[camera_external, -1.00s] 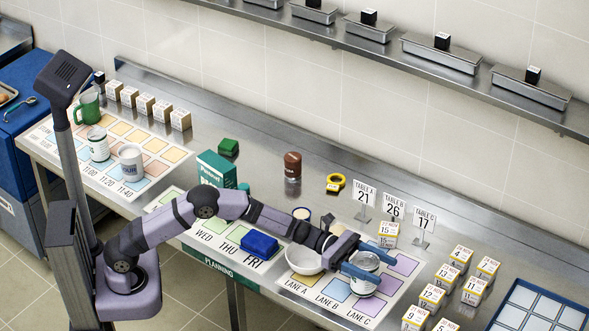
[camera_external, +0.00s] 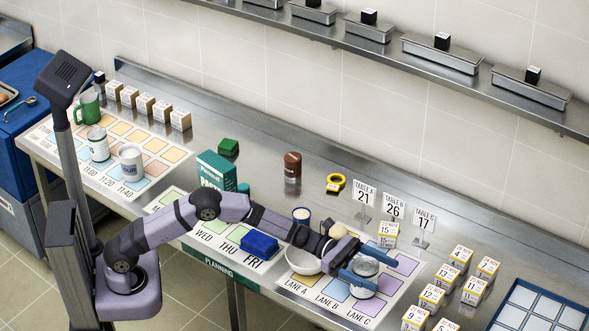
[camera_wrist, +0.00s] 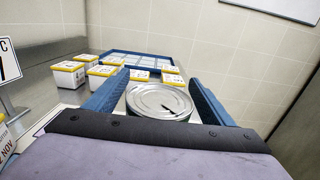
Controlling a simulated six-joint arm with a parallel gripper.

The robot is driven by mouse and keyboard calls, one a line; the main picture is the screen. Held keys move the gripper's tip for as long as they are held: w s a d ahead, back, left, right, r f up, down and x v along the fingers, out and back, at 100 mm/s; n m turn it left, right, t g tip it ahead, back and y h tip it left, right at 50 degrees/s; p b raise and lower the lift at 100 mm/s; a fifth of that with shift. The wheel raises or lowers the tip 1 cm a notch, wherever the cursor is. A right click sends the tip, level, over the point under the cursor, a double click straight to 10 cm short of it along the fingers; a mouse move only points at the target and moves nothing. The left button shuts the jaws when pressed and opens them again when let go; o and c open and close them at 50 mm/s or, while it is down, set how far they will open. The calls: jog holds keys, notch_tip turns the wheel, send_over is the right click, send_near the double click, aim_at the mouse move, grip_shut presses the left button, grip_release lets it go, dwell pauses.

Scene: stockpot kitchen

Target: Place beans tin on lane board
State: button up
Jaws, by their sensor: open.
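A tin (camera_external: 363,284) with a white label and metal lid stands upright on the lane board (camera_external: 330,303), around the Lane C side. I cannot read its label. Its round lid (camera_wrist: 160,101) fills the middle of the wrist view. My gripper (camera_external: 378,275) is open, with its blue fingers on either side of the tin near its top. In the wrist view the fingers stand left and right of the lid, with a small gap showing. The board's coloured cells are partly hidden by the arm and the tin.
A white bowl (camera_external: 303,262) and a blue block (camera_external: 259,245) are left of the tin. Table signs (camera_external: 393,208) stand behind. Several yellow-lidded tubs (camera_external: 471,290) and a blue tray (camera_external: 545,308) are to the right. A brown-topped jar (camera_external: 292,165) stands farther back.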

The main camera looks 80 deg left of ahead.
jog(key=shift+r, duration=0.15)
jog(key=b+v, duration=0.2)
jog(key=v, duration=1)
